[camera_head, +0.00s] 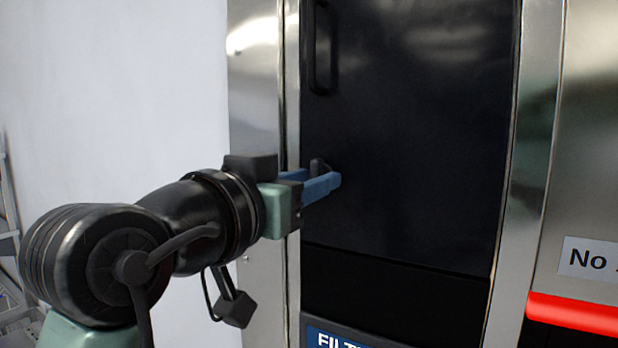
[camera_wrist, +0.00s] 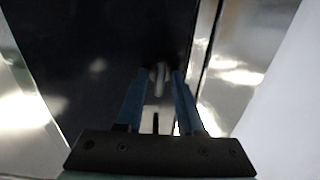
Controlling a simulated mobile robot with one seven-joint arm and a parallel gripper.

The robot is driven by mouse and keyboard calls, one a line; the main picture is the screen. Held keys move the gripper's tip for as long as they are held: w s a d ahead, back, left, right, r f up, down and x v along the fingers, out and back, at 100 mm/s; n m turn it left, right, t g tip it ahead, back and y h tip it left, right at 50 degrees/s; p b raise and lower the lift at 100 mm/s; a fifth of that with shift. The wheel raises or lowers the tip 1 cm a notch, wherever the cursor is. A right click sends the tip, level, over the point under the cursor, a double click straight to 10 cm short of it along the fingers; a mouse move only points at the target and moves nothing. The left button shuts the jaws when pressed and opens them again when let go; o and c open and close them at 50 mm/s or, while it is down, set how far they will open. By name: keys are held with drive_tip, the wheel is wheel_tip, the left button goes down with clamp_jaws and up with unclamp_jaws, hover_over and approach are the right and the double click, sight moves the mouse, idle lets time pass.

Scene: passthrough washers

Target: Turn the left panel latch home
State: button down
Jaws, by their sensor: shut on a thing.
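The dark panel (camera_head: 420,130) fills the middle of the head view, in a steel frame. Its small black latch (camera_head: 317,165) is near the panel's left edge, partly hidden by my gripper's blue fingers. My gripper (camera_head: 332,182) reaches in from the left and is shut on the latch. In the wrist view, my two blue fingers (camera_wrist: 161,78) stand on either side of the latch (camera_wrist: 159,72), which looks small and greyish there. The latch's exact angle is hard to tell.
A black vertical handle (camera_head: 320,48) is on the panel above my gripper. Steel frame posts (camera_head: 535,130) flank the panel. A red bar (camera_head: 575,314) and a "No" label (camera_head: 592,260) are at right. A blue "FILT" label (camera_head: 340,339) is below. A plain wall (camera_head: 110,90) is at left.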

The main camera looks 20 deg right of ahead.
idle(0.4)
drive_tip(key=c, duration=0.9)
unclamp_jaws()
drive_tip(key=b+v, duration=0.5)
drive_tip(key=v, duration=0.8)
drive_tip(key=shift+b, duration=0.4)
